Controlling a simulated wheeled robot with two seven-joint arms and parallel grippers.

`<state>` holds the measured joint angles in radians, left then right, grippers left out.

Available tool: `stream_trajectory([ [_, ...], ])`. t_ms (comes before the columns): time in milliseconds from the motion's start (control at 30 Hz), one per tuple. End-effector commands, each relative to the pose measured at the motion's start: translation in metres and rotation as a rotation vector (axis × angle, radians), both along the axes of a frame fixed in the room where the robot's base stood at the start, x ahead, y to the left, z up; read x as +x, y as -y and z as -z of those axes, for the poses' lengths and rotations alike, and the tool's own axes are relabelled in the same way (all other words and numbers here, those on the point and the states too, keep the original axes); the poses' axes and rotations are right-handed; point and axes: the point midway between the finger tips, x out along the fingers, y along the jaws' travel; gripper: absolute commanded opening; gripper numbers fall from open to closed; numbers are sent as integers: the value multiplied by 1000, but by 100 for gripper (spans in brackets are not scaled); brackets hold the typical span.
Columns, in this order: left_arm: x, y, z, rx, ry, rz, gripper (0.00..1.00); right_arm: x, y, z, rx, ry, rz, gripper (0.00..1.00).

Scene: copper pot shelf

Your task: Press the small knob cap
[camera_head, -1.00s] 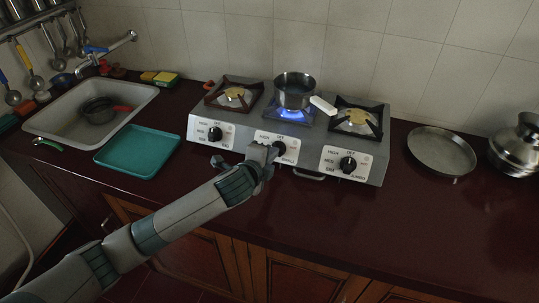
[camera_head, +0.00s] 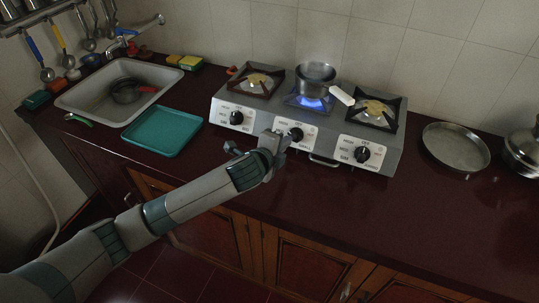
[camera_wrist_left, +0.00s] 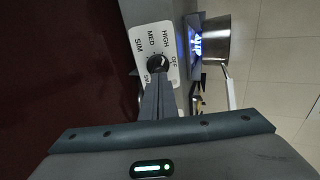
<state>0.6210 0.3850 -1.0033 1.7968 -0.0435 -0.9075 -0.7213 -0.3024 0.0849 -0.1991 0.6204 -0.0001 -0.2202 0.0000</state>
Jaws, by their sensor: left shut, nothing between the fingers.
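The grey stove (camera_head: 228,140) has three black knobs on white dial plates along its front. The middle knob (camera_head: 296,134) is beside my left gripper (camera_head: 278,143), which is shut and empty. In the left wrist view, the knob (camera_wrist_left: 157,63) lies just past the tips of the shut fingers (camera_wrist_left: 157,84). I cannot tell whether the fingertips touch it. The left knob (camera_head: 237,118) and right knob (camera_head: 362,154) are clear of the gripper. A separate small cap on the knobs is too small to make out. My right gripper is out of view.
A pan (camera_head: 316,76) sits over a lit blue flame (camera_head: 309,101) on the middle burner, its white handle pointing right. A teal tray (camera_head: 163,131) and a sink (camera_head: 75,101) are to the left. A round metal plate (camera_head: 456,147) lies right. The counter front is clear.

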Motion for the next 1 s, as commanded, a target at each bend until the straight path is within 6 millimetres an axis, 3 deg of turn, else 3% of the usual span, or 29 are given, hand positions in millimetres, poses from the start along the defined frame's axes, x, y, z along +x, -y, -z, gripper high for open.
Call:
stream_trajectory([
  [367, -21, -9, -10, -1, 2, 2, 0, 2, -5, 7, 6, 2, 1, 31],
  [800, -70, -29, -34, -2, 1, 3, 0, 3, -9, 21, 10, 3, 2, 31],
  [1000, -82, -34, -41, -1, 1, 2, 0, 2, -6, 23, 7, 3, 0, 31],
])
